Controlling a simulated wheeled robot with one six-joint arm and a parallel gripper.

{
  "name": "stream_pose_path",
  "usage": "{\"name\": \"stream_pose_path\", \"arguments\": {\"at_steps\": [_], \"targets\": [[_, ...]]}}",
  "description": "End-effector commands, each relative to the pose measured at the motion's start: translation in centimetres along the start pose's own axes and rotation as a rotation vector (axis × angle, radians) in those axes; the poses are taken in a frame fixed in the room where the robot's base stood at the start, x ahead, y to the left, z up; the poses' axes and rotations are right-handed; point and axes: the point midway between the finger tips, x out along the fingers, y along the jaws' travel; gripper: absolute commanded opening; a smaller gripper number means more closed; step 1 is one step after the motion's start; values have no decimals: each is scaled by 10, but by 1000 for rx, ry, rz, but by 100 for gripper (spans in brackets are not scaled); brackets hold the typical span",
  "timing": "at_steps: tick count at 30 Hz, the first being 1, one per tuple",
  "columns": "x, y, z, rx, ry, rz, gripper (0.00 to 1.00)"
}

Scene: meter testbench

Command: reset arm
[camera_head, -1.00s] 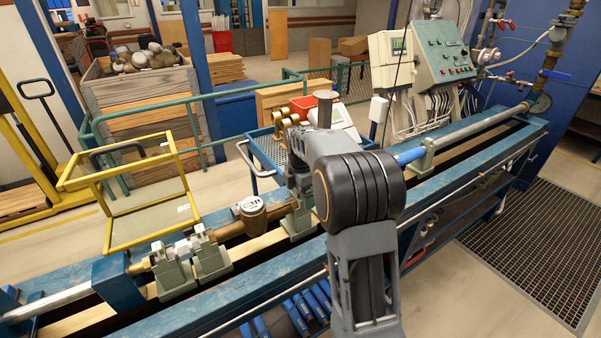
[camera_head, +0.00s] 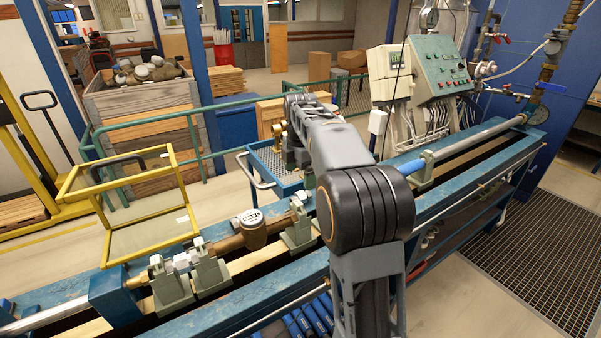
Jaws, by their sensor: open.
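My arm (camera_head: 365,205) rises from the bottom of the head view, bends at a large dark elbow joint, and reaches away over the test bench (camera_head: 60,290). Its far link (camera_head: 335,145) ends near the wire-mesh trolley. My gripper is hidden behind my own arm, and no fingers can be made out. A brass water meter (camera_head: 251,228) sits in the pipe line on the bench, left of my elbow, between green-grey clamp blocks (camera_head: 187,277). Nothing is seen held by my arm.
A blue trolley with a mesh top (camera_head: 268,160) stands behind the bench. A control box (camera_head: 437,68) stands at back right. A wooden crate of meters (camera_head: 145,110) is behind the green railing. A floor grate (camera_head: 530,255) lies at right.

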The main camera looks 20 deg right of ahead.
Motion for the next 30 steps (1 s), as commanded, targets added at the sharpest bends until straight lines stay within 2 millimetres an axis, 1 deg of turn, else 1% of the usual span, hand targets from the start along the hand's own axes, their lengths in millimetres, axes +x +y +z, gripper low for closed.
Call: {"name": "stream_pose_path", "arguments": {"at_steps": [11,14,16,17,20,21,23,24,26,27,29,30], "targets": [[0,0,0,5,0,0,98],[0,1,0,62,-1,4,98],[0,4,1,157,-6,23,98],[2,6,2,214,-7,32,98],[26,4,1,465,-3,28,98],[34,-1,0,584,-1,30,98],[44,-12,-7,769,2,42,98],[49,-22,-13,890,6,52,98],[54,-39,-25,1069,17,74,98],[58,-53,-34,1185,28,91,98],[63,-76,-49,1353,51,119,98],[66,-92,-59,1454,70,138,98]]}}
